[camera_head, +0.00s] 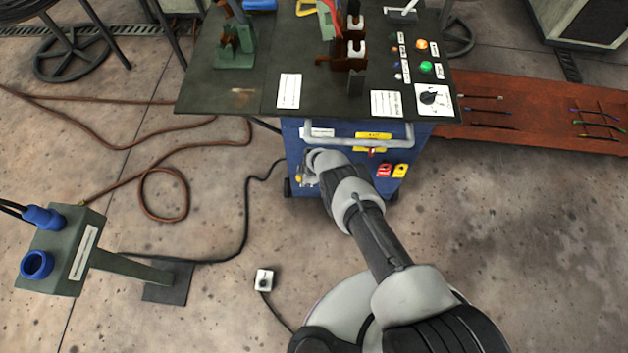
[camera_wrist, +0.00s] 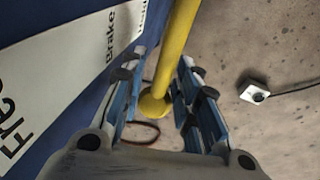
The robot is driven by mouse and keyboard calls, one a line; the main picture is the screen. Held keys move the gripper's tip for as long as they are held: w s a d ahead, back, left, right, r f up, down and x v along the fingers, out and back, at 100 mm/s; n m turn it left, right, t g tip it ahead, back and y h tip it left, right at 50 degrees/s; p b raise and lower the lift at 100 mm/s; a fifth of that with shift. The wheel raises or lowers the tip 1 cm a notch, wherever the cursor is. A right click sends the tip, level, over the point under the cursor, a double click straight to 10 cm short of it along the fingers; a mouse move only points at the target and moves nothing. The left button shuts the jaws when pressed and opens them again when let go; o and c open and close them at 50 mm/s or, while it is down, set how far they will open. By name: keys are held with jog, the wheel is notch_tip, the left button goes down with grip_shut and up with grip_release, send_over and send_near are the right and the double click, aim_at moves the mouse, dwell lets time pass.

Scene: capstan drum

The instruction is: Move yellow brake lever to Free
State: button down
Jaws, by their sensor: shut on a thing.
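The yellow brake lever (camera_wrist: 176,45) runs down from the top of the wrist view and ends in a round yellow knob (camera_wrist: 154,106). My gripper (camera_wrist: 163,62) has its blue-padded fingers on both sides of the lever and is shut on it. A white label (camera_wrist: 70,70) on the blue panel beside it reads "Brake", with larger, partly cut lettering that looks like "Free". In the head view my gripper is at the lower left front of the blue cabinet (camera_head: 345,158); the lever is mostly hidden there.
A grey rail (camera_head: 350,140) crosses the cabinet front above my arm, with red (camera_head: 384,170) and yellow (camera_head: 400,170) items to the right. A small white box with a cable (camera_head: 264,279) lies on the floor. A green pedestal (camera_head: 62,250) stands at left. Hoses cross the left floor.

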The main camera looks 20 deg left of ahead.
dwell(0.5)
jog(key=c, duration=1.2)
grip_release()
jog(key=shift+d, duration=0.1)
